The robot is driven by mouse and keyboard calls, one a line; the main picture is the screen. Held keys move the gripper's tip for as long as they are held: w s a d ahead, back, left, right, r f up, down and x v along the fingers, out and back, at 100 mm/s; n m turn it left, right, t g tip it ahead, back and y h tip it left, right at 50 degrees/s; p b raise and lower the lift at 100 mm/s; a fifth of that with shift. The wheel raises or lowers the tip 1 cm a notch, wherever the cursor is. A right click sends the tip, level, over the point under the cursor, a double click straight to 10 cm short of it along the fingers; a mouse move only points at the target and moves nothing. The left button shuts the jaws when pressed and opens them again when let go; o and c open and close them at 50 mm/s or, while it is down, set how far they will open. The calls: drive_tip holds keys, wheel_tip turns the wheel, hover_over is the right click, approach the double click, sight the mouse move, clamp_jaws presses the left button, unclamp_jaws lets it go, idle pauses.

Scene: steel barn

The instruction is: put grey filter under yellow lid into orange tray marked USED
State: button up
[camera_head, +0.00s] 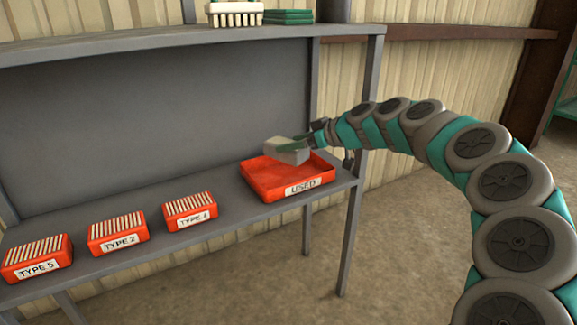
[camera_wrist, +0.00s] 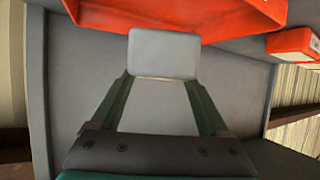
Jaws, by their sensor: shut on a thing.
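The grey filter (camera_head: 289,153) is a pale grey block held above the orange tray marked USED (camera_head: 291,195) in the head view. My gripper (camera_head: 300,142) is shut on it, with the filter apart from the tray floor as far as I can see. In the wrist view the filter (camera_wrist: 164,54) sits between the fingertips of my gripper (camera_wrist: 164,78), and the red-orange tray (camera_wrist: 225,14) shows at the top edge. The tray looks empty where its inside shows. No yellow lid is in view.
An upper shelf (camera_head: 130,46) holds a white rack (camera_head: 234,14) and green pads (camera_head: 288,16). A shelf post stands at the right.

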sight(294, 162)
drive_tip(key=shift+f, duration=2.85)
drive_tip(key=shift+f+b, duration=0.2)
drive_tip(key=shift+b, duration=0.25)
drive_tip(key=o, duration=1.6)
drive_tip(key=shift+r, duration=0.1)
